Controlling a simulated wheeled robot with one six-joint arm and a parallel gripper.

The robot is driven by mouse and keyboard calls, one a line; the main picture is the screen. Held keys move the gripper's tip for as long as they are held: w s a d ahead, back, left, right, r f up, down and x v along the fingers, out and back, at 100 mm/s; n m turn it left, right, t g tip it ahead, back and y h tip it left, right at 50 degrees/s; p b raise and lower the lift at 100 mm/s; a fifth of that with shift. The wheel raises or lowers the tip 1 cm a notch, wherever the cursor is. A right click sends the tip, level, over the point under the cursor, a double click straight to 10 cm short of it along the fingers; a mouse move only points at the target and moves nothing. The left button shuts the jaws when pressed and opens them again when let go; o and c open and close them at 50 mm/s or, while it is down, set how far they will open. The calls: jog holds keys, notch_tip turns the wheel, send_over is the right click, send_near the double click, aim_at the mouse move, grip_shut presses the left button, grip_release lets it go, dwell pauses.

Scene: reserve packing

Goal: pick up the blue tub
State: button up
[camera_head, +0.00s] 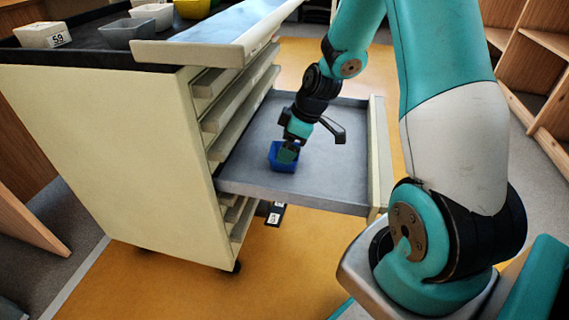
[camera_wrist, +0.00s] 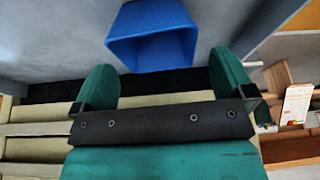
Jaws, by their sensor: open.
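The blue tub (camera_head: 283,159) sits in the open grey drawer (camera_head: 325,185) of the cream cabinet, toward the drawer's left part in the head view. In the wrist view the tub (camera_wrist: 152,35) is at the top middle, just beyond the fingertips. My gripper (camera_head: 289,153) is right at the tub in the head view and hides part of it. In the wrist view my gripper (camera_wrist: 160,82) shows two green fingers spread apart, with nothing between them. I cannot tell whether a finger touches the tub.
The cream cabinet (camera_head: 120,150) stands at the left, with other drawers partly out above. On its top are a white box labelled 59 (camera_head: 43,35), a grey tub (camera_head: 127,33) and a yellow tub (camera_head: 192,8). Wooden shelves (camera_head: 545,60) stand at the right.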

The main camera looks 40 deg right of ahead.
jog(key=b+x, duration=0.1)
jog(key=x, duration=0.1)
jog(key=b+x, duration=0.1)
jog(key=x, duration=0.2)
jog(key=shift+d+f+b, duration=0.2)
jog(key=shift+b, duration=0.2)
jog(key=c, duration=0.8)
jog(key=shift+r, duration=0.1)
notch_tip(320, 180, up, 10)
jog(key=p, duration=0.4)
